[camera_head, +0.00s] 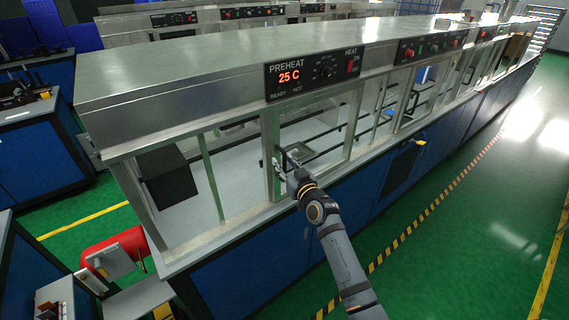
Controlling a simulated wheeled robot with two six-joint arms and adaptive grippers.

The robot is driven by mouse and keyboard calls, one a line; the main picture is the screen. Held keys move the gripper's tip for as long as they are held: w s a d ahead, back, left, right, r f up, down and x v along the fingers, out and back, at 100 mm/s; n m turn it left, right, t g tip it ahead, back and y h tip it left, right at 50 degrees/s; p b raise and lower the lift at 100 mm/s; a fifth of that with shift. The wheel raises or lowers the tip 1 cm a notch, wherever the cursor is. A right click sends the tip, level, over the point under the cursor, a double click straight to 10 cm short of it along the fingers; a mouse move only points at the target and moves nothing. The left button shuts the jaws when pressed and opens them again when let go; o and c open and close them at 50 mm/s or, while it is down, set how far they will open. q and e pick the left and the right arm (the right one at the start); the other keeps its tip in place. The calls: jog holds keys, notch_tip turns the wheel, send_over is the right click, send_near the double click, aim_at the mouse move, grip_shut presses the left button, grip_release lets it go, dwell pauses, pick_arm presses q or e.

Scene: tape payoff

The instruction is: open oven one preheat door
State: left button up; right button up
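The oven (180,85) is a long steel line with a preheat panel (312,75) reading 25 C. Under the panel is the preheat door (271,140), a steel frame with a clear pane. It looks closed, in line with the oven front. A dark handle (284,155) stands at its left side. My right gripper (281,166) is at this handle, in front of the door's left upright. The fingers are small and overlap the handle, so I cannot tell whether they grip it. My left gripper is not in view.
A red cylinder (113,250) is at the lower left. Green floor with a striped line (420,217) lies open on the right.

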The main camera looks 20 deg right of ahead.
grip_shut()
jog(key=shift+w+f, duration=0.1)
